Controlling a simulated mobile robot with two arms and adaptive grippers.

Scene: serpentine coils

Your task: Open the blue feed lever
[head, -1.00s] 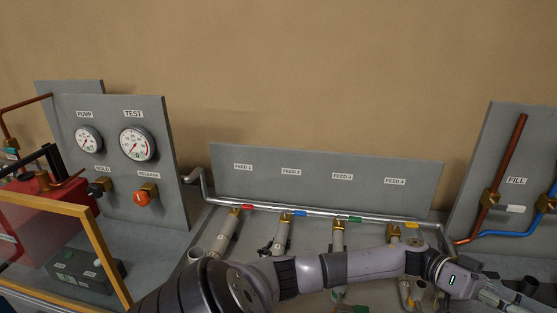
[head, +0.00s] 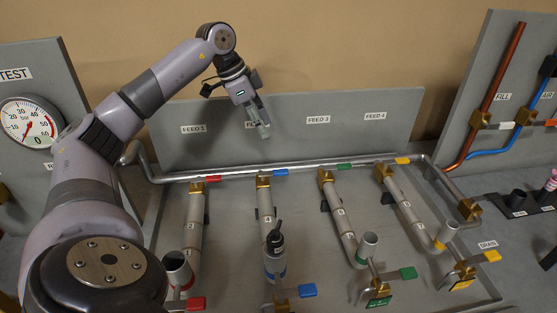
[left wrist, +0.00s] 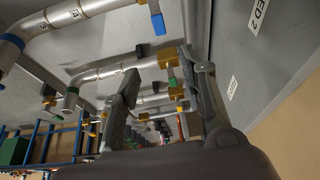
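The blue feed lever (head: 255,172) is on the brass feed valve (head: 263,183) below the FEED 2 label. It points right, along the silver manifold pipe and across its coil tube. My left gripper (head: 262,127) hangs in front of the feed panel, above and apart from this lever. In the left wrist view a blue lever (left wrist: 158,24) shows at the top, outside the fingers. My left gripper (left wrist: 160,62) has its fingers apart with nothing held; a green lever (left wrist: 172,76) and brass valve show beyond them. My right gripper is not in view.
Red (head: 212,178), green (head: 345,166) and yellow (head: 402,160) feed levers flank the blue one. A second blue lever (head: 307,290) is at the front outlet. A black-topped fitting (head: 275,243) stands upright on that coil. The grey feed panel (head: 390,125) stands close behind my gripper.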

